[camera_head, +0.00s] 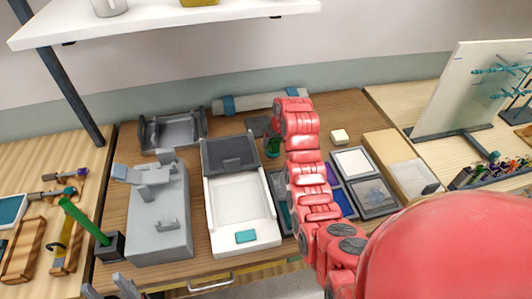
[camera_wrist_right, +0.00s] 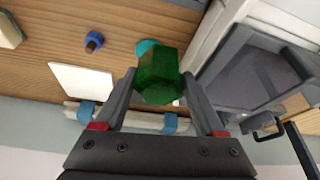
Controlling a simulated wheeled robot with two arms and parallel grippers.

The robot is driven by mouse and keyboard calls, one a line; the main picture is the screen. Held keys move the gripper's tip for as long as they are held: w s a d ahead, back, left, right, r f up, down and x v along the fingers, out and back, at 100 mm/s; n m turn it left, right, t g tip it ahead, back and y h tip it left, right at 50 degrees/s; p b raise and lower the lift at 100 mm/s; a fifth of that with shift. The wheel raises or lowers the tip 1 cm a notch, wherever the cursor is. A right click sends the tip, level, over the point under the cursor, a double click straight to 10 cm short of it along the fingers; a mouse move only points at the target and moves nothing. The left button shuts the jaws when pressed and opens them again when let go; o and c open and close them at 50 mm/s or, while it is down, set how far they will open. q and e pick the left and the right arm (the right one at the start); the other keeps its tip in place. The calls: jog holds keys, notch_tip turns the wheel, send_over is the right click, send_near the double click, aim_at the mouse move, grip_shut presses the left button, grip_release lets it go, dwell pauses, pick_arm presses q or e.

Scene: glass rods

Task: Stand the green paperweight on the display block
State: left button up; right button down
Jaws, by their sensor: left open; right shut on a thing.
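The green paperweight (camera_wrist_right: 158,76) is a dark green faceted glass piece. It sits between the fingers of my right gripper (camera_wrist_right: 158,88), which is shut on it. In the head view the paperweight (camera_head: 272,148) shows below my right gripper (camera_head: 260,128), beside the white machine's dark lid. The gap to the table cannot be judged. A small cream block (camera_head: 340,136), perhaps the display block, lies on the table to the right of my right arm; a pale block (camera_wrist_right: 8,32) at the wrist view's left edge may be the same. My left gripper (camera_head: 110,289) is open and empty at the bottom left.
A white machine (camera_head: 240,210) and a grey machine (camera_head: 160,215) stand left of my right arm. Framed trays (camera_head: 372,193) lie to its right. A blue-banded roll (camera_head: 255,102) lies at the back. The wrist view shows a white plate (camera_wrist_right: 82,92) and blue ring (camera_wrist_right: 93,41).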

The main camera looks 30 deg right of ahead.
aim_at(275, 149)
jog(key=f, duration=0.1)
jog(key=f+p, duration=0.1)
jog(key=f, duration=0.1)
jog(key=shift+s+f+p, duration=0.35)
jog(key=shift+f, duration=0.05)
jog(key=f+p, duration=0.1)
jog(key=f, duration=0.2)
jog(key=shift+w, duration=0.2)
jog(key=shift+d+f, duration=0.1)
jog(key=shift+f, duration=0.35)
jog(key=shift+f, duration=0.2)
grip_release()
jog(key=shift+s, duration=0.1)
